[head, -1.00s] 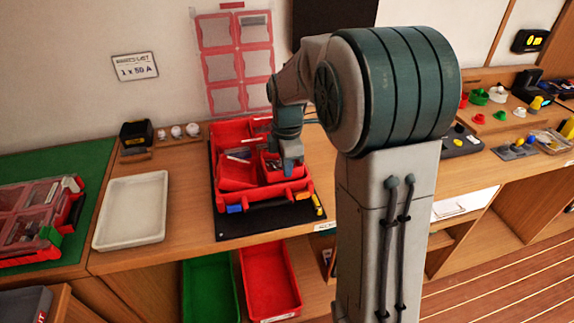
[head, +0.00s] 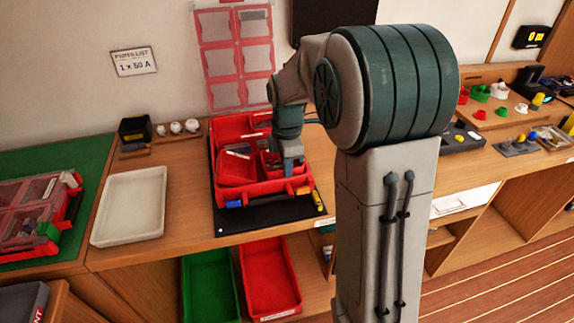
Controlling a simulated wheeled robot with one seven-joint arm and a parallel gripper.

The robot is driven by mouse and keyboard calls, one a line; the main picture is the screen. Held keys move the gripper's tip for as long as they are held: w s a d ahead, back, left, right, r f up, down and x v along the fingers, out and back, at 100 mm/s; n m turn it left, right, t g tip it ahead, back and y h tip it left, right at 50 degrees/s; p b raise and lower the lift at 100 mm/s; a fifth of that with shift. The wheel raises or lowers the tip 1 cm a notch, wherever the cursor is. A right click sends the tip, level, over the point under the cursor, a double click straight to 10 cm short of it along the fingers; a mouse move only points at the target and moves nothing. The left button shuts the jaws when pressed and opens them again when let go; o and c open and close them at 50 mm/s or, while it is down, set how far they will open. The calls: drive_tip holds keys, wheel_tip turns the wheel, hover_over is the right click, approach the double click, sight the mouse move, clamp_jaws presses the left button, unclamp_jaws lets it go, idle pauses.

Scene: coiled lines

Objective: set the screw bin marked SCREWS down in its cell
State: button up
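A red organiser case (head: 262,197) lies open on a black mat on the bench, with its clear compartmented lid (head: 234,50) standing against the wall. Inside it are small red bins. One red bin (head: 238,170) sits at the left of the case. Another red bin (head: 272,160) is at the right, directly under my gripper (head: 291,170). My gripper points down at this bin's right side. The fingertips are small and partly hidden, so I cannot tell whether they hold its wall. No SCREWS marking is legible on either bin.
A white tray (head: 131,238) is on the bench left of the case. A closed red organiser (head: 30,220) lies on a green mat farther left. Green (head: 208,290) and red (head: 270,285) bins sit below the bench edge. Small coloured parts lie at the right.

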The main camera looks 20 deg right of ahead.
drive_tip(key=o, duration=0.4)
wheel_tip(320, 180, up, 14)
drive_tip(key=shift+f, duration=0.1)
idle(0.3)
